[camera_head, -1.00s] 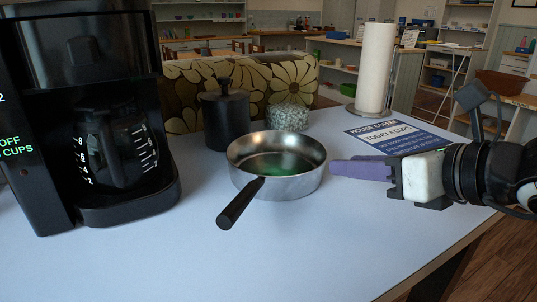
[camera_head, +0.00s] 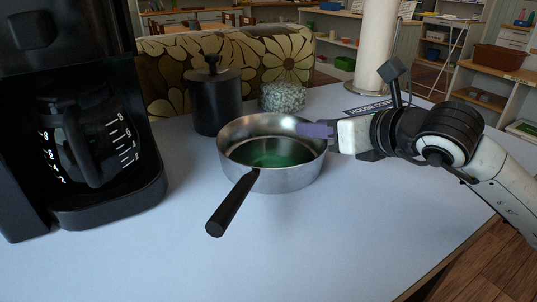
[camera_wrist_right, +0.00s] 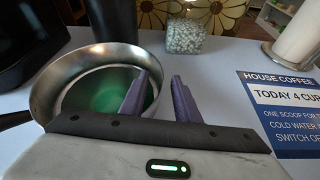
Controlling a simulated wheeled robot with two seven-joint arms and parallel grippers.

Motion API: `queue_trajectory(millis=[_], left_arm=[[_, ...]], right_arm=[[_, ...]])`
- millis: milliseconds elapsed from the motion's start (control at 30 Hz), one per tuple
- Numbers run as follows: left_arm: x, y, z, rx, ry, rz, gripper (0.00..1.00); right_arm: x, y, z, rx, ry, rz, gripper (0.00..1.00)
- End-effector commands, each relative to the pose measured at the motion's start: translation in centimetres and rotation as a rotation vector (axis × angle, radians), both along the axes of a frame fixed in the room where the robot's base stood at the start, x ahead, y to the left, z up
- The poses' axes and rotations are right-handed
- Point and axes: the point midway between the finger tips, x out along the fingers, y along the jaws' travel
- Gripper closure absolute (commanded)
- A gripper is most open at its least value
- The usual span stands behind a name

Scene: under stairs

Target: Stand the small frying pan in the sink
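The small frying pan (camera_head: 290,178) is a steel pan with a black handle, sitting upright on the pale blue-grey tabletop. Its handle points to the front left, and its inside has a green tint. My right gripper (camera_head: 315,131) reaches in from the right with purple fingers at the pan's right rim. In the right wrist view the gripper (camera_wrist_right: 160,97) is open: one finger is over the inside of the pan (camera_wrist_right: 42,92) and the other is outside, with the rim between them. I cannot tell whether either finger touches it. No sink shows, and my left gripper is out of view.
A black coffee maker (camera_head: 110,205) stands at the left. A black lidded canister (camera_head: 216,105) and a speckled pot (camera_head: 282,97) stand behind the pan. A paper towel roll (camera_head: 375,50) and a coffee sign (camera_wrist_right: 285,110) are at the back right. The front tabletop is clear.

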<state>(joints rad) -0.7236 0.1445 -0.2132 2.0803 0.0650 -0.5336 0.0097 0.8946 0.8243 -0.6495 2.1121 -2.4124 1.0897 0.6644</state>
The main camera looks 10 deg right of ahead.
Motion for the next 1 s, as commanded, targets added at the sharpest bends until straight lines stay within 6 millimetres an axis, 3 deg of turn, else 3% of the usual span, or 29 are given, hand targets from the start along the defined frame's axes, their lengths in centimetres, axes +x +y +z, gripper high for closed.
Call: queue_trajectory(millis=[300,500,1000], left_arm=[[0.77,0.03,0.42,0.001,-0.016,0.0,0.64],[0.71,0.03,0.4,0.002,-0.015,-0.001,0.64],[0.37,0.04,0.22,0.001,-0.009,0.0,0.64]], right_arm=[[0.72,0.32,-0.37,-0.002,-0.001,0.001,0.71],[0.7,0.3,-0.37,-0.002,0.0,0.0,1.0],[0.66,0.3,-0.6,-0.003,0.005,0.0,1.0]])
